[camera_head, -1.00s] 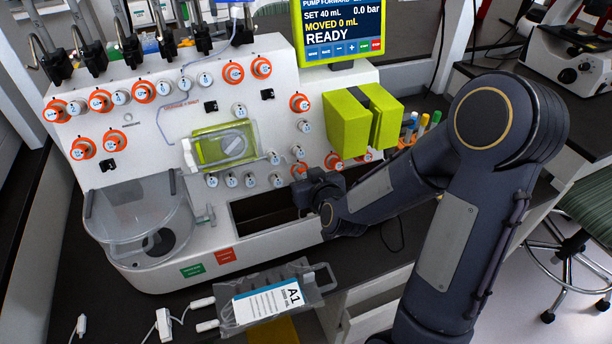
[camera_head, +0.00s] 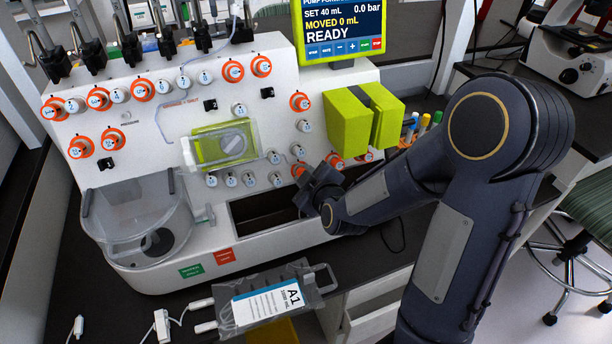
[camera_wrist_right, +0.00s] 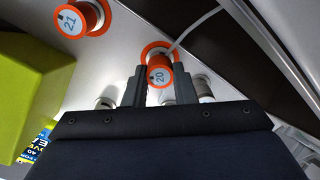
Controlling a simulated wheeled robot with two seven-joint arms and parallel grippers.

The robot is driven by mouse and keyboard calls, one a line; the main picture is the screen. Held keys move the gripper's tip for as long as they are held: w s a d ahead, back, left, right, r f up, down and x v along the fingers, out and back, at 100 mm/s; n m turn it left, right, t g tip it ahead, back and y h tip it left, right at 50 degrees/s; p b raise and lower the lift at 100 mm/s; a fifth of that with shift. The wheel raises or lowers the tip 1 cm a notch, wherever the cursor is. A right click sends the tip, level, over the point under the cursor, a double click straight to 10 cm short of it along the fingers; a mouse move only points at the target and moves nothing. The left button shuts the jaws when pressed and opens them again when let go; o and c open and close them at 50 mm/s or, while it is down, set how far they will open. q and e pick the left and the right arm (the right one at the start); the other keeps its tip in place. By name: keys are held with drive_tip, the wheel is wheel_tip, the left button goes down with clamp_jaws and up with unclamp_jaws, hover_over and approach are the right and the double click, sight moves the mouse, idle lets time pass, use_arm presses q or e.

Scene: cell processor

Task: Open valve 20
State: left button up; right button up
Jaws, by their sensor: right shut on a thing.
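Valve 20 is a knob with an orange ring and a white numbered cap. In the right wrist view valve 20 (camera_wrist_right: 159,74) sits between the two dark fingers of my right gripper (camera_wrist_right: 160,88), which is shut on it. In the head view my right gripper (camera_head: 312,184) reaches the lower right of the machine's front panel, and its wrist hides much of the valve there. My left gripper is not in the head view.
Valve 21 (camera_wrist_right: 72,20) is close beside, with a green block (camera_wrist_right: 25,90) at the left. The white machine panel (camera_head: 150,120) carries several other knobs. A clear bag labelled A1 (camera_head: 268,303) lies on the bench in front. The screen (camera_head: 340,30) reads READY.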

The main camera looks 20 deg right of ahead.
drive_tip(key=shift+n+p, duration=0.8)
drive_tip(key=shift+n, duration=4.1)
drive_tip(key=shift+f, duration=0.1)
drive_tip(key=o, duration=1)
drive_tip(key=p+v, duration=0.1)
drive_tip(key=v, duration=0.7)
